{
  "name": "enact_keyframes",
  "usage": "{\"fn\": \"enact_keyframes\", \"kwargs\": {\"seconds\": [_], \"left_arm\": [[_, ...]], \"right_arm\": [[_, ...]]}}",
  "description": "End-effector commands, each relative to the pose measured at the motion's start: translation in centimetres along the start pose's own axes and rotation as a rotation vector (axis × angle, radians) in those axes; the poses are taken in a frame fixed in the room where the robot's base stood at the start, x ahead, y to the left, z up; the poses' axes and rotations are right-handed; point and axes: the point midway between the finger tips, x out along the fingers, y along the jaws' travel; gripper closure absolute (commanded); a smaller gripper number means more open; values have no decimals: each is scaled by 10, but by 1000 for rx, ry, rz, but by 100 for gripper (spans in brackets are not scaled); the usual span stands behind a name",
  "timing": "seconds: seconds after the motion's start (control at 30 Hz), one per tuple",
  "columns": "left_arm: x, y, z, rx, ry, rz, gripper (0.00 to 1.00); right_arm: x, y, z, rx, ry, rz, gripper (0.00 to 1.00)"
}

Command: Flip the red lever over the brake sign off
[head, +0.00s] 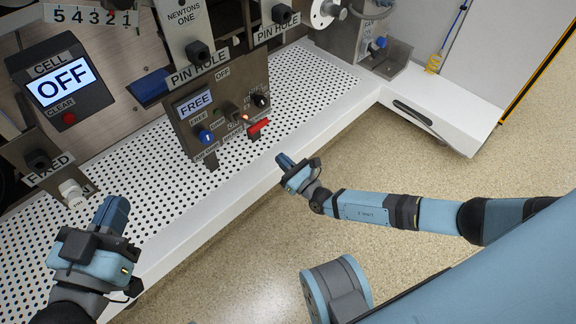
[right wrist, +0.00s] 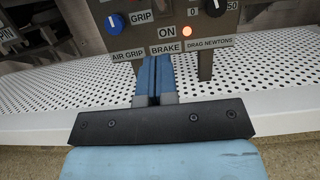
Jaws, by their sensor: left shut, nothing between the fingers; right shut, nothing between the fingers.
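The red lever (head: 258,126) sticks out at the lower right of the grey control panel (head: 190,133) in the head view, close to a lit orange lamp. I cannot tell its on or off position. In the right wrist view the BRAKE sign (right wrist: 165,47) is below an ON sign (right wrist: 166,33); no red lever shows there. My right gripper (head: 284,160) is shut and empty, in front of the panel and apart from the lever. Its closed fingers (right wrist: 154,80) point at the panel just below the BRAKE sign. My left gripper (head: 115,208) is shut and empty at the lower left.
A blue knob (head: 206,136) is on the panel, left of the lever. The orange lamp (right wrist: 187,31) is right of ON. A perforated white table (head: 160,190) runs below the panel. A CELL box (head: 62,85) reads OFF. The floor in front is clear.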

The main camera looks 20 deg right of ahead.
Motion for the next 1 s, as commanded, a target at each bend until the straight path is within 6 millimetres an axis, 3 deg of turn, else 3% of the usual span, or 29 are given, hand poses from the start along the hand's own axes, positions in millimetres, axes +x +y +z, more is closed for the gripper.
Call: {"fn": "enact_keyframes", "kwargs": {"seconds": [0.2,0.4,1.0], "left_arm": [[2,-7,4,89,38,-3,100],[4,-10,-5,127,71,-3,100],[3,-10,-7,131,70,-3,100]], "right_arm": [[49,0,-3,0,-2,-1,100],[70,0,18,2,0,-1,100],[80,0,29,1,3,0,100]]}}
